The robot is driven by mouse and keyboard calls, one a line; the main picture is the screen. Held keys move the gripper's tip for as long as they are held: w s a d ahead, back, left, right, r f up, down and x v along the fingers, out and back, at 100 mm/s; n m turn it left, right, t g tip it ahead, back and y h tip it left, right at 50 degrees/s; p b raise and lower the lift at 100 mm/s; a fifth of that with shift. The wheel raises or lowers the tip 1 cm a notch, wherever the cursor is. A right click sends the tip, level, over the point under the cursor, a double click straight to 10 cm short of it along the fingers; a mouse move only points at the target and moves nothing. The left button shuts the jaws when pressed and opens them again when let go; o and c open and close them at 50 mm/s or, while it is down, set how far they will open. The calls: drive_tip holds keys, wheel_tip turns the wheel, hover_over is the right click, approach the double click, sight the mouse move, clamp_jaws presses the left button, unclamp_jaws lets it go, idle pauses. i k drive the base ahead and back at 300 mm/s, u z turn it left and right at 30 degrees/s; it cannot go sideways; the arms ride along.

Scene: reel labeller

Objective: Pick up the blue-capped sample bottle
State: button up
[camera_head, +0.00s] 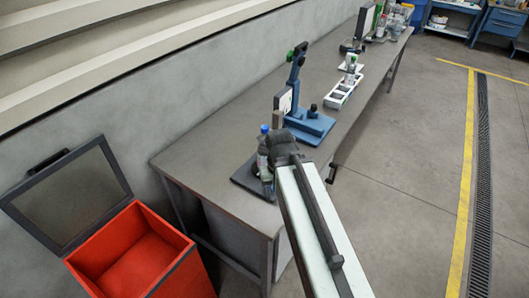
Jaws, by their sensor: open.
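The blue-capped sample bottle (263,156) stands upright at the near end of the grey bench, on a dark flat pad (243,178). Its blue cap and the left side of its body show. My gripper (267,176) is at the end of my white and black arm, close at the right of the bottle and partly over its lower part. The jaws are open. The fingertips are mostly hidden behind my wrist, so I cannot tell whether they touch or surround the bottle.
A blue stand (311,124) rises on the bench (205,150) just beyond the bottle. Farther back is a white rack (341,95) with a bottle in it. An open red bin (140,255) stands on the floor at the lower left. The floor at the right is clear.

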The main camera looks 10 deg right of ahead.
sight(262, 151)
drive_tip(key=u, duration=1.65)
drive_tip(key=i, duration=0.45)
drive_tip(key=u, duration=0.3)
